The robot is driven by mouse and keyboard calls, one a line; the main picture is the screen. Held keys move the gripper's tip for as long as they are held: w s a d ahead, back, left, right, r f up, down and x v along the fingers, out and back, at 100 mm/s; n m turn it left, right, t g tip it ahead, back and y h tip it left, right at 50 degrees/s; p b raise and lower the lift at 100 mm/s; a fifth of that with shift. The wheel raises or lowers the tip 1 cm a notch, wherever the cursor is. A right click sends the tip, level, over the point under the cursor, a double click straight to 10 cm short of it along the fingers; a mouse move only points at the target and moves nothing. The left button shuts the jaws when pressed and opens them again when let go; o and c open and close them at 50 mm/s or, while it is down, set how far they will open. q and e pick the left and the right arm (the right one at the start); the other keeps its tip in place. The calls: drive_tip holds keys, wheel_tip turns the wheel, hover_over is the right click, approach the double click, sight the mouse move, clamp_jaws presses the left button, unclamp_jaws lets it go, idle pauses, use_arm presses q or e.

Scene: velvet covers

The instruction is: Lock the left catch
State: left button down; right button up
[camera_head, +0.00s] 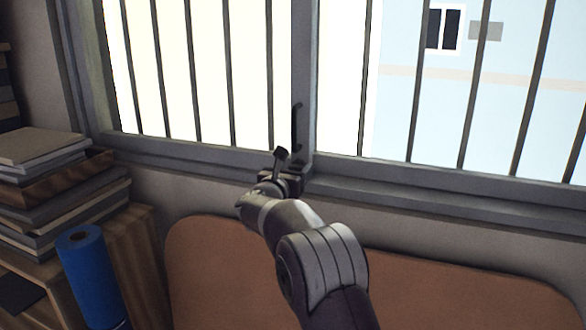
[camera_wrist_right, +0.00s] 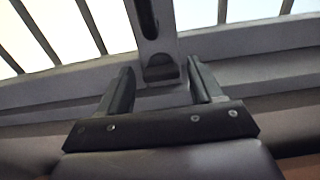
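The window's middle upright (camera_head: 304,60) carries a dark vertical handle (camera_head: 296,127) near its lower end. In the right wrist view the upright's dark slot-like part (camera_wrist_right: 148,18) shows at the top, with a rounded dark piece (camera_wrist_right: 161,70) below it. I cannot tell for sure which part is the left catch. My right gripper (camera_head: 284,168) is in front of the sill, just below the handle. In the right wrist view its two fingers (camera_wrist_right: 160,80) stand apart, with the rounded piece showing between them; I see no clear contact. My left gripper is not in view.
Vertical bars (camera_head: 195,70) stand across both panes. A brown padded panel (camera_head: 450,290) is below the sill (camera_head: 420,200). Stacked books (camera_head: 45,150) and a blue roll (camera_head: 90,275) are at the left. The sill to the right is clear.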

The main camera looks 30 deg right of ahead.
drive_tip(key=c, duration=0.8)
drive_tip(key=shift+n, duration=0.3)
drive_tip(key=n+b, duration=0.2)
drive_tip(key=shift+f+n, duration=0.1)
drive_tip(key=shift+n, duration=0.3)
drive_tip(key=n, duration=0.3)
drive_tip(key=shift+a+n, duration=0.1)
drive_tip(key=shift+n, duration=0.2)
drive_tip(key=n, duration=0.2)
drive_tip(key=shift+w+n, duration=0.1)
drive_tip(key=shift+n, duration=0.2)
drive_tip(key=n, duration=0.2)
drive_tip(key=shift+n, duration=0.4)
drive_tip(key=n+p, duration=0.1)
drive_tip(key=n, duration=0.4)
drive_tip(key=shift+p, duration=0.4)
drive_tip(key=shift+f+n, duration=0.1)
drive_tip(key=shift+n, duration=0.4)
